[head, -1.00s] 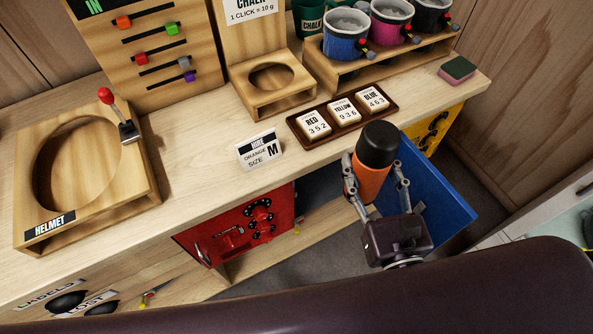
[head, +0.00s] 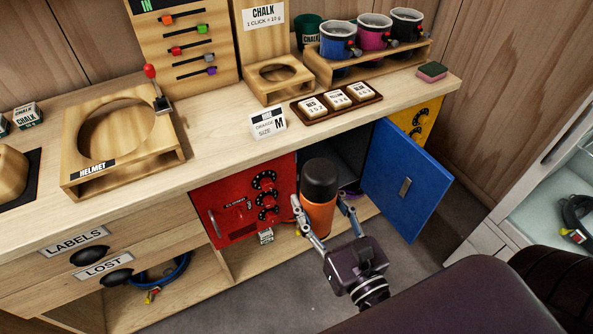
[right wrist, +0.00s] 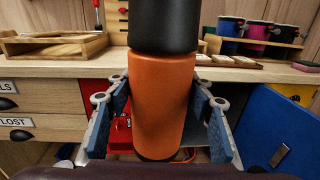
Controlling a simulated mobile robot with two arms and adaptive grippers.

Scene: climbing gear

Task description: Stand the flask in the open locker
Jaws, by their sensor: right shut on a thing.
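An orange flask (head: 317,217) with a black cap stands upright in my right gripper (head: 324,212), which is shut on its body. The flask also fills the middle of the right wrist view (right wrist: 160,90), between the blue finger pads. The open locker (head: 350,158) is behind the flask, under the counter, with its blue door (head: 405,185) swung out to the right. The flask is in front of the opening and hides part of it. Something purple (head: 350,192) shows low in or by the locker. My left gripper is not in view.
A red locker (head: 243,205) with dials is shut on the left, a yellow one (head: 422,120) on the right. The counter (head: 215,150) above carries a helmet stand (head: 165,152), a size card and a tray of tags (head: 337,103). A glass-fronted cabinet (head: 545,150) stands at the right.

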